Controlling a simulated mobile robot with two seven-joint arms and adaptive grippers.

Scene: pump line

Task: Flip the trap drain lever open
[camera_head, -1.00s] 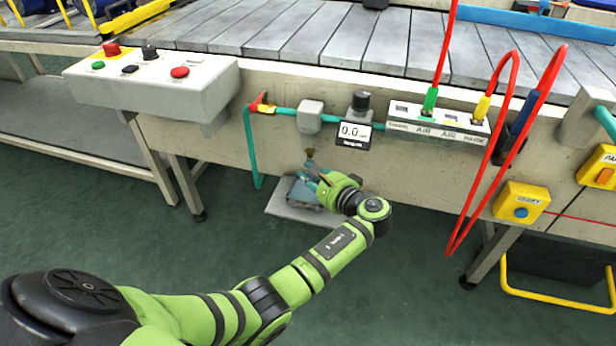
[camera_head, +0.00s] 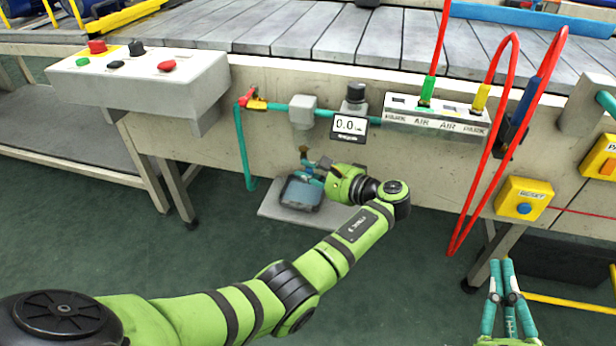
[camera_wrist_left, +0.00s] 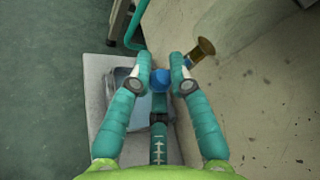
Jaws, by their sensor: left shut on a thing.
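In the left wrist view a round blue knob (camera_wrist_left: 159,79), which looks like the end of the trap drain lever, sits between my left fingertips (camera_wrist_left: 160,84). A brass fitting (camera_wrist_left: 203,48) stands out just beyond the right fingertip. The rest of the lever is hidden, so its angle cannot be told.
A grey plate (camera_head: 275,212) lies on the floor under the bowl. A teal pipe (camera_head: 243,150) runs down at the left, with a red-handled valve (camera_head: 247,98) above. A gauge (camera_head: 350,126) reads 0.0. Red hoses (camera_head: 482,165) hang at the right. Green floor in front is open.

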